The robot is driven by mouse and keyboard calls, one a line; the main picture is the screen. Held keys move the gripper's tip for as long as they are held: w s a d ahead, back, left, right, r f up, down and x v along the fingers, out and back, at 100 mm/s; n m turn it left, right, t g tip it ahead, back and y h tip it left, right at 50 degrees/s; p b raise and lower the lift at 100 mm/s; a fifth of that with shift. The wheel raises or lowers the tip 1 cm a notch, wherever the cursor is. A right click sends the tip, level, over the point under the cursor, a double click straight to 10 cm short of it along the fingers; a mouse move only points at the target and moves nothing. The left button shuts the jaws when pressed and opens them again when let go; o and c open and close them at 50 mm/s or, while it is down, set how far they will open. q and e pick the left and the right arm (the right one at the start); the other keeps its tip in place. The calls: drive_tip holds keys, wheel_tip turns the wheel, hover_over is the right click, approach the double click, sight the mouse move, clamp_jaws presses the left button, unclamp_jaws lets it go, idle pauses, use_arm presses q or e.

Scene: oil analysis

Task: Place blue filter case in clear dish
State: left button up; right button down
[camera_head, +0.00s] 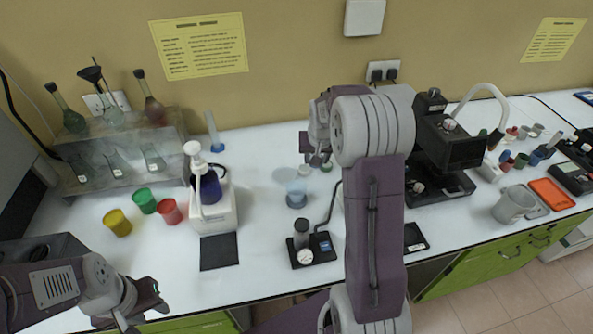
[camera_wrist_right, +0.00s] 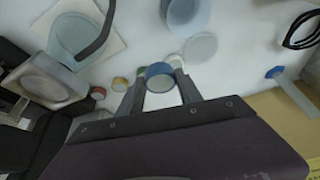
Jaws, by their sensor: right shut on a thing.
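The blue filter case (camera_wrist_right: 160,80), a short round case with a blue rim and pale face, is between the fingers of my right gripper (camera_wrist_right: 160,88) in the right wrist view. That gripper is shut on it. In the head view my right gripper (camera_head: 315,158) is partly hidden by its own arm. The clear dish (camera_wrist_right: 201,48) lies flat on the bench, beyond and to the right of the held case. It shows faintly in the head view (camera_head: 285,174), left of the right gripper. My left gripper (camera_head: 142,302) is open and empty at the lower left.
A blue cup (camera_head: 296,198) stands just in front of the dish. A gauge stand (camera_head: 314,250), a white pump bottle (camera_head: 210,205) and coloured cups (camera_head: 143,200) stand nearby. A microscope-like black device (camera_head: 445,150) stands to the right. Bare bench lies left of the dish.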

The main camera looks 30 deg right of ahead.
drive_tip(key=p, duration=0.2)
hover_over(284, 174)
drive_tip(key=s, duration=0.2)
drive_tip(key=f, duration=0.6)
drive_tip(key=shift+w+a+f, duration=0.1)
drive_tip(key=shift+w+f, duration=0.1)
drive_tip(key=shift+f, duration=0.1)
drive_tip(key=shift+w+a+f, duration=0.2)
wheel_tip(284, 174, down, 3)
drive_tip(key=shift+s+f, duration=0.1)
drive_tip(key=shift+f, duration=0.4)
drive_tip(key=shift+f, duration=0.1)
